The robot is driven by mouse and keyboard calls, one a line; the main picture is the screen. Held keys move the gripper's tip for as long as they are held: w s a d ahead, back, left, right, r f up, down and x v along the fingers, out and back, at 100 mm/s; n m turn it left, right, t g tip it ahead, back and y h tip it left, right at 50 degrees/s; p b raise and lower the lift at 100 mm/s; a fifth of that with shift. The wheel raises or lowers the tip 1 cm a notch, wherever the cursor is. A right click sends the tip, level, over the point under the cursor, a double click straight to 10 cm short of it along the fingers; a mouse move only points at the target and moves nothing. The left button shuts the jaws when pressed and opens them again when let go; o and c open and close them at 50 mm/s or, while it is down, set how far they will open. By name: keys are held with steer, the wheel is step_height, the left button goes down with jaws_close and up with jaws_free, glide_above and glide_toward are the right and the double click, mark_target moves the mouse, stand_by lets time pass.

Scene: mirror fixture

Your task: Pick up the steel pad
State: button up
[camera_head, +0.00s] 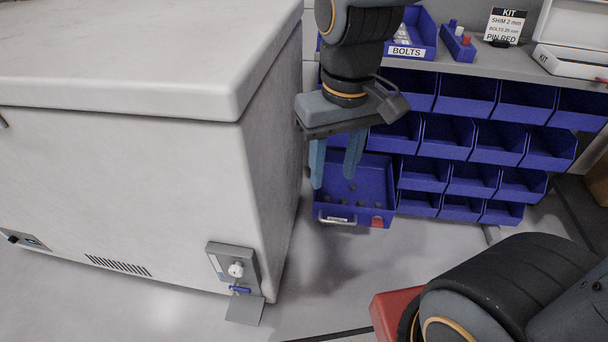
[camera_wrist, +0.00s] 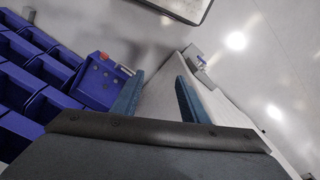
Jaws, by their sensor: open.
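My gripper (camera_head: 335,176) is open, with two blue fingers apart and nothing between them. In the head view it hangs down in front of a blue tray (camera_head: 384,211). The tray holds several small dark round pieces (camera_head: 351,188); they also show in the wrist view (camera_wrist: 104,73). I cannot tell whether one of them is the steel pad. A flat grey plate (camera_head: 245,311) sits low by the white chest's front corner, below a grey box with a white knob (camera_head: 236,270). In the wrist view the fingers (camera_wrist: 161,77) point between tray and chest.
The big white chest (camera_head: 120,180) stands left of my gripper. Stacked blue bins (camera_head: 447,136) fill the right, below a shelf with a BOLTS bin (camera_head: 407,52) and a KIT card (camera_head: 504,25).

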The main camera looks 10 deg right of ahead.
steer(key=w+d+f+t+b, duration=0.1)
steer(key=w+d+f+b, duration=0.15)
steer(key=w+f, duration=0.7)
steer(key=t+y+b, duration=0.1)
steer(key=t+b, duration=0.2)
steer(key=b, duration=0.1)
glide_above(327, 198)
steer(key=s, duration=0.4)
step_height(327, 198, down, 27)
steer(key=b+x, duration=0.1)
steer(key=x, duration=0.2)
steer(key=d+b+x, duration=0.1)
steer(key=x, duration=0.1)
steer(key=b+x, duration=0.1)
steer(key=x, duration=0.2)
steer(key=shift+d+f, duration=0.1)
steer(key=shift+f, duration=0.35)
steer(key=shift+r, duration=0.1)
jaws_close()
